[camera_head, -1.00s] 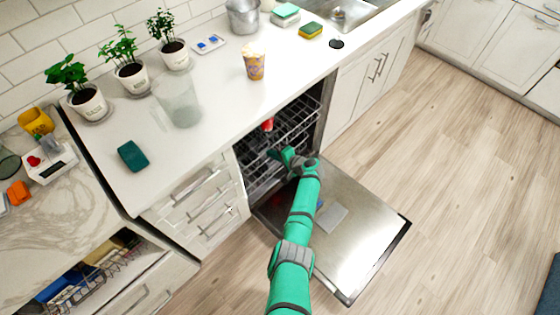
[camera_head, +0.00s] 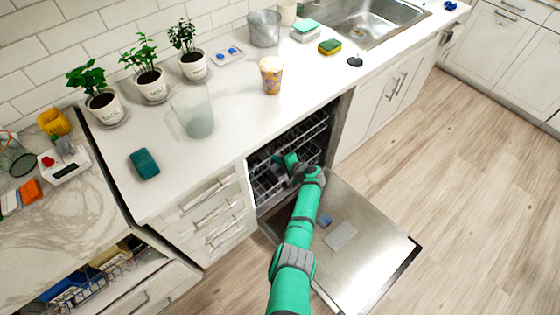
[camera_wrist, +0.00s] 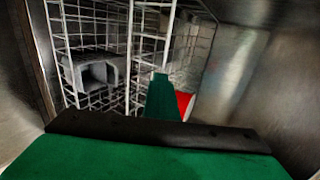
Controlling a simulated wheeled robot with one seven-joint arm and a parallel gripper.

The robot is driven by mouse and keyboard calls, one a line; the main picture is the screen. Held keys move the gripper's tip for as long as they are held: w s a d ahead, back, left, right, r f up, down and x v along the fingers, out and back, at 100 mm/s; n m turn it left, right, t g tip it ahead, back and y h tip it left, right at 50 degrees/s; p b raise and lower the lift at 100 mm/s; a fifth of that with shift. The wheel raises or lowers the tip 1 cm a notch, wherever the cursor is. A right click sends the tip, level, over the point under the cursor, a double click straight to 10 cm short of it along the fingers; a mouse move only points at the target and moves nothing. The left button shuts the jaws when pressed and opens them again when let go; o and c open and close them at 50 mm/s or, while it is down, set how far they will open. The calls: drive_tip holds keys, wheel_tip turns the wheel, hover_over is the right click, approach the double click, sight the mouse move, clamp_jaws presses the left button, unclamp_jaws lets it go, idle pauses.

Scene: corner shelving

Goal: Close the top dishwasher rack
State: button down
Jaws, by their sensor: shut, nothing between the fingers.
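The dishwasher's top rack (camera_head: 312,128) is white wire and sits inside the open dishwasher, under the counter edge. In the wrist view, white wire rack bars (camera_wrist: 133,50) fill the left and middle, with a grey holder (camera_wrist: 97,72) on them. The dishwasher door (camera_head: 365,240) is folded down flat. My gripper (camera_head: 290,160) reaches into the dishwasher opening at the rack front. Its green finger (camera_wrist: 162,98) is shut and empty, close to the wires; I cannot tell if it touches them. A red object (camera_wrist: 184,104) shows partly behind the finger.
Drawers (camera_head: 212,212) stand left of the opening and a white cabinet (camera_head: 385,100) right of it. The counter above holds a patterned cup (camera_head: 271,76) and a glass vase (camera_head: 194,112). The metal dishwasher wall (camera_wrist: 235,65) is close on the right.

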drive_tip(key=s+d+f+v, duration=0.1)
drive_tip(key=f+v, duration=0.1)
drive_tip(key=v, duration=1.2)
drive_tip(key=s+d+f+h, duration=0.2)
drive_tip(key=s+f+h, duration=0.2)
drive_tip(key=s+f, duration=0.8)
drive_tip(key=s+d+r+n+t+h, duration=0.1)
drive_tip(key=s+r+h, duration=0.1)
drive_tip(key=s, duration=0.6)
drive_tip(key=s+d+r+n+t+h, duration=0.1)
drive_tip(key=s+n+h, duration=0.1)
drive_tip(key=s, duration=0.6)
drive_tip(key=s+a+r+n+t, duration=0.2)
drive_tip(key=s+r, duration=0.8)
drive_tip(key=r, duration=0.5)
drive_tip(key=s+a+r+n+t, duration=0.3)
drive_tip(key=s+r, duration=0.8)
drive_tip(key=r, duration=0.4)
drive_tip(key=shift+a+r+n, duration=0.35)
drive_tip(key=shift+a+n, duration=0.15)
